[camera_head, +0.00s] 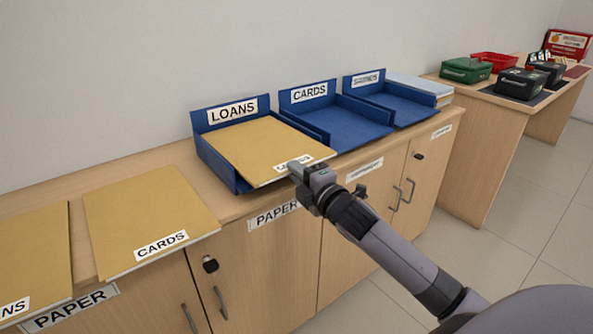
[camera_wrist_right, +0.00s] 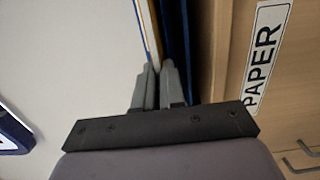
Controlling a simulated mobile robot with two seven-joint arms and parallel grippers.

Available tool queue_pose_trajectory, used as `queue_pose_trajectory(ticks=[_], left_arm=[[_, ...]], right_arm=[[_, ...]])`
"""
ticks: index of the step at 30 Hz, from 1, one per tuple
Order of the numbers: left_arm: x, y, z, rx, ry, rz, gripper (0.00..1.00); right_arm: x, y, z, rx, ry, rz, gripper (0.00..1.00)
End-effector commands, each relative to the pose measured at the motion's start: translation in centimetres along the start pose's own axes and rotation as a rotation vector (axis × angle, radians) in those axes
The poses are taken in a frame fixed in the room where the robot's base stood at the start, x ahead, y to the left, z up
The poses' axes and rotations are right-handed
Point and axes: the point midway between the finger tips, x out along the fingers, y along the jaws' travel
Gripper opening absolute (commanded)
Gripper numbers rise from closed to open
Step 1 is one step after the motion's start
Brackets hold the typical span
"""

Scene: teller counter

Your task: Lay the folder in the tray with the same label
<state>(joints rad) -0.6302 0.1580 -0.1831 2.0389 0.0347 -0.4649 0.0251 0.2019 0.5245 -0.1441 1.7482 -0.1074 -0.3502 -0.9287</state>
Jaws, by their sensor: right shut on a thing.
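A tan folder (camera_head: 262,148) lies in or just over the blue tray labelled LOANS (camera_head: 203,150), sticking out past its front. My right gripper (camera_head: 297,167) is shut on the folder's front edge; its fingers also show in the wrist view (camera_wrist_right: 156,82), with a thin tan edge between them. The gripper partly covers the folder's label, which I cannot read. The blue CARDS tray (camera_head: 318,122) and a third blue tray (camera_head: 392,104), its label too blurred to read, look empty. A CARDS folder (camera_head: 143,205) and a folder whose label ends in NS (camera_head: 35,250) lie on the counter. My left gripper is not in view.
The trays stand along the wall on a wooden cabinet counter (camera_head: 165,175) with handles on its front. A pale stack (camera_head: 422,88) sits beyond the third tray. A separate desk at right holds a green box (camera_head: 466,69), a red tray and dark boxes.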

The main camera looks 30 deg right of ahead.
Motion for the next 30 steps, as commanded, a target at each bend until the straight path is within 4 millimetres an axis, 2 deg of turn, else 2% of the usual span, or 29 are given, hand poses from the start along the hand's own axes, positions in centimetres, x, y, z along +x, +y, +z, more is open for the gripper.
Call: queue_pose_trajectory(ticks=[2, 10, 18, 25, 30], left_arm=[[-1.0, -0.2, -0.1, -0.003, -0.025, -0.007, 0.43], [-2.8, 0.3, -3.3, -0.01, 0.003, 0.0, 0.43], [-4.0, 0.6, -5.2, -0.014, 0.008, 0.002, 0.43], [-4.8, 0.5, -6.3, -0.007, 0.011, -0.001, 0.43], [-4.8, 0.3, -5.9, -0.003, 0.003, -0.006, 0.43]], right_arm=[[-1.4, 1.1, 0.0, -0.001, 0.002, -0.001, 0.0], [-5.2, 2.5, 0.0, -0.001, 0.002, 0.0, 0.0], [-9.1, 3.7, -0.1, 0.0, 0.002, 0.0, 0.0], [-12.2, 4.8, 0.0, 0.001, 0.001, 0.0, 0.0], [-13.4, 5.1, 0.0, 0.0, 0.001, 0.001, 0.0]])
